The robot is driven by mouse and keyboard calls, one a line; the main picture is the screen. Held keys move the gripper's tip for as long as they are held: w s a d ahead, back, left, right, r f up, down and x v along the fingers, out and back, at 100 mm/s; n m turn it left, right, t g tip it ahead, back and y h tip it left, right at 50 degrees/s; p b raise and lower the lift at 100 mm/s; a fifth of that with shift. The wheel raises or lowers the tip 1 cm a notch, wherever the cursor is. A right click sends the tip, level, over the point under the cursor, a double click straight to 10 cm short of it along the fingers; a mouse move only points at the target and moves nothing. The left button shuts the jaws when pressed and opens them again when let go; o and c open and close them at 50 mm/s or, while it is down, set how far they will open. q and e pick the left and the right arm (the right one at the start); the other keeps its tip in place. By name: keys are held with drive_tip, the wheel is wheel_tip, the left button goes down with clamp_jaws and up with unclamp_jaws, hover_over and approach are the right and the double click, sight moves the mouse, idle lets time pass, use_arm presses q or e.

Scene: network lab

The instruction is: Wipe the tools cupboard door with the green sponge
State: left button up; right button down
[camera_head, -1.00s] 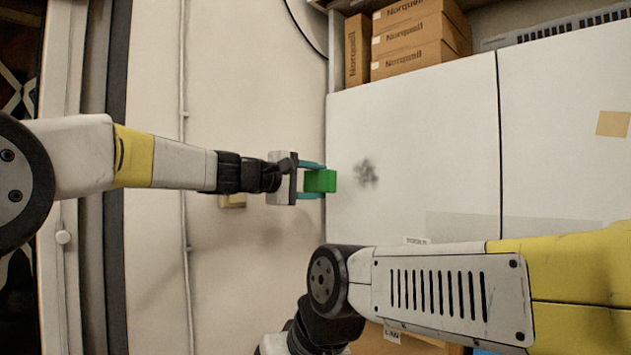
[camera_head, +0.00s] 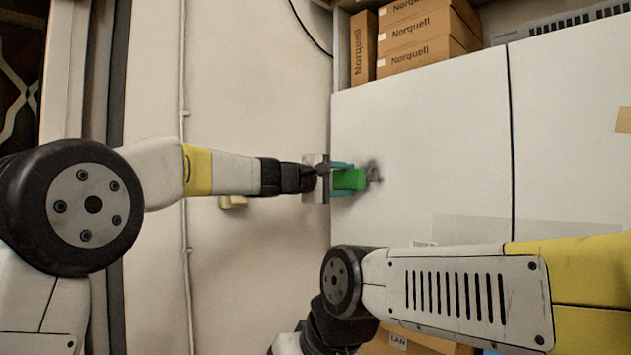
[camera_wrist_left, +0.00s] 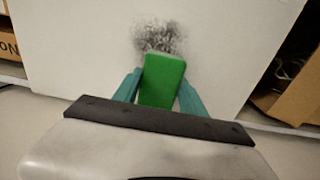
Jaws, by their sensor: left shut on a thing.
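My left gripper (camera_head: 345,179) is shut on the green sponge (camera_head: 350,180); its teal fingers hold the sponge from both sides. In the left wrist view the sponge (camera_wrist_left: 162,80) sits between the fingers, its far end at the lower edge of a dark smudge (camera_wrist_left: 160,38). The smudge (camera_head: 374,172) is on the white cupboard door (camera_head: 430,130), right beside the sponge in the head view, partly hidden by it. I cannot tell whether the sponge touches the door. My right arm crosses the lower right; its gripper is not in view.
Brown boxes (camera_head: 415,45) stand on the shelf above the door. A second white door (camera_head: 570,130) is on the right, past a dark seam. A small label (camera_head: 424,244) is partly hidden behind my right arm. Bare wall (camera_head: 255,100) lies left of the cupboard.

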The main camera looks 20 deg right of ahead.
sight(383, 168)
use_arm(q)
drive_tip(key=shift+x, duration=0.95)
idle(0.6)
drive_tip(key=shift+s+d, duration=0.35)
drive_tip(key=shift+s, duration=0.6)
drive_tip(key=shift+s+d, duration=0.3)
drive_tip(key=shift+s, duration=0.6)
drive_tip(key=shift+s+d, duration=0.4)
drive_tip(key=shift+s, duration=0.45)
drive_tip(key=shift+s+d, duration=0.4)
drive_tip(key=shift+s, duration=0.45)
drive_tip(key=shift+w+a+f, duration=0.1)
drive_tip(key=shift+w+a, duration=0.4)
drive_tip(key=shift+w, duration=0.7)
drive_tip(key=shift+w+a+r, duration=0.1)
drive_tip(key=shift+w+a, duration=0.35)
drive_tip(key=shift+w, duration=0.75)
drive_tip(key=shift+w+a+f, duration=0.1)
drive_tip(key=shift+w+a, duration=0.4)
drive_tip(key=shift+w, duration=0.7)
drive_tip(key=shift+r, duration=1.4)
drive_tip(key=shift+s+d, duration=0.5)
drive_tip(key=shift+s, duration=0.7)
drive_tip(key=shift+s+d, duration=0.5)
drive_tip(key=shift+s, duration=0.7)
drive_tip(key=shift+s+d, duration=0.5)
drive_tip(key=shift+s, duration=0.7)
